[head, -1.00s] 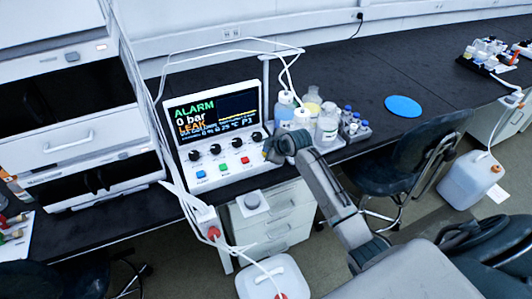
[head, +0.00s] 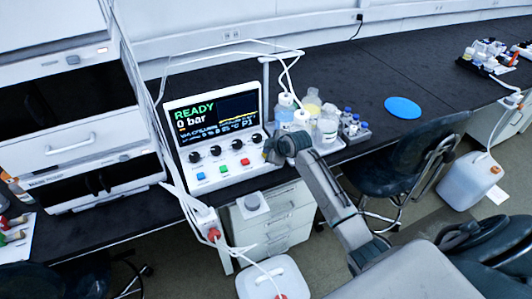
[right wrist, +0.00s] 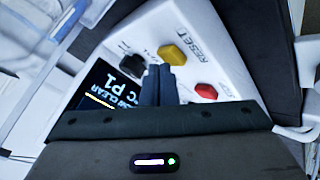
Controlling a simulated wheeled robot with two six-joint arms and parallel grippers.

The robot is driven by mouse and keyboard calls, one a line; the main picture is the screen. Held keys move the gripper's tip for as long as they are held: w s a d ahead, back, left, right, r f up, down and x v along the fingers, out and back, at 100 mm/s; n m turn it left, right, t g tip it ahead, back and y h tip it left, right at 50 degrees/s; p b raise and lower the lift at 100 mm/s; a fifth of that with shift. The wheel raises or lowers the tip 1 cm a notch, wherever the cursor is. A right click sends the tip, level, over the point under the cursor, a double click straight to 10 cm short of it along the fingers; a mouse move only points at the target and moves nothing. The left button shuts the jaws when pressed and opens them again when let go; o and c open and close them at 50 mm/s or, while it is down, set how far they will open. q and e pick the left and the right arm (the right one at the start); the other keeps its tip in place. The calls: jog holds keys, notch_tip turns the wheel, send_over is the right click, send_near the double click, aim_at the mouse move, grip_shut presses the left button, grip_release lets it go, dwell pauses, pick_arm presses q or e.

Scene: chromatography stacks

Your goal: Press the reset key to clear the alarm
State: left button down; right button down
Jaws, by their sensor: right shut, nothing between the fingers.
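The white control panel (head: 238,178) stands on the dark bench. Its screen (head: 194,118) reads READY in green and 0 bar. The yellow RESET key (right wrist: 172,54) shows in the right wrist view, beside a red key (right wrist: 206,90); in the head view my gripper mostly hides it. My right gripper (head: 269,150) is at the panel's right end, shut and empty. In the right wrist view its fingertips (right wrist: 159,68) are close beside the yellow key, between it and a black knob (right wrist: 132,66). I cannot tell whether they touch the key. My left gripper is not in view.
Bottles (head: 326,128) and a vial rack (head: 354,127) stand just right of my right gripper. White tubing (head: 285,62) loops above the panel. A chair (head: 410,155) is at the bench front. The bench around the blue disc (head: 403,107) is clear.

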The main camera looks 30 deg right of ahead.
jog(key=shift+r+p, duration=0.3)
jog(key=shift+r, duration=0.25)
notch_tip(320, 180, up, 5)
jog(key=p, duration=0.4)
jog(key=shift+p, duration=0.4)
jog(key=shift+s+f, duration=0.1)
